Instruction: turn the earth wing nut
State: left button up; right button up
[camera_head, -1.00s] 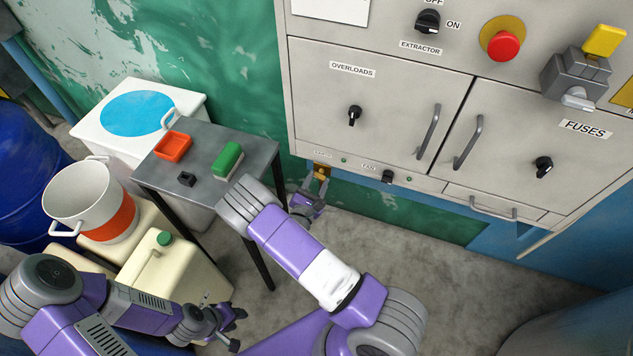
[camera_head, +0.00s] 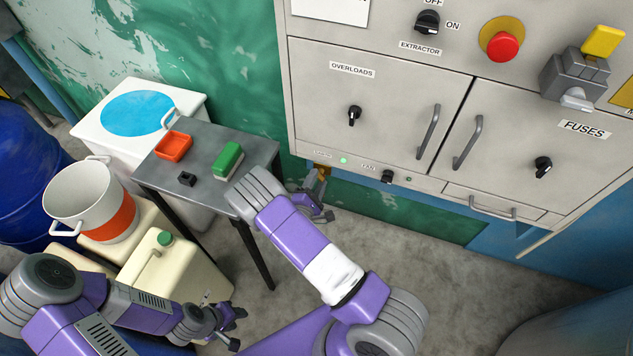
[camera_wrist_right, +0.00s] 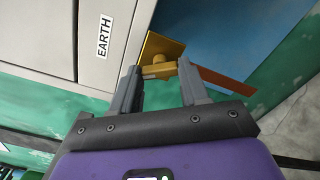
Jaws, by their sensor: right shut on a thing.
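The earth wing nut (camera_wrist_right: 159,70) is a small brass-yellow piece on a brass plate (camera_wrist_right: 155,45), below the cabinet's lower edge and beside the EARTH label (camera_wrist_right: 104,36). My right gripper (camera_wrist_right: 159,73) has a finger on each side of the wing nut and is shut on it. In the head view, my right gripper (camera_head: 322,192) is at the cabinet's lower edge and mostly covers the nut. My left gripper (camera_head: 230,325) is open and empty at the lower left, far from the nut.
A green lamp (camera_head: 343,160) glows on the strip by the small label. Jerrycans and a white pot (camera_head: 80,192) stand near my left arm.

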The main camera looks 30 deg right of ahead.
jog(key=shift+m, duration=0.4)
jog(key=o, duration=1.1)
jog(key=shift+c, duration=0.2)
jog(key=p+v, duration=0.1)
jog(key=v, duration=0.6)
jog(key=shift+s+a+p, duration=0.2)
jog(key=shift+s+p, duration=0.05)
jog(key=shift+p, duration=0.05)
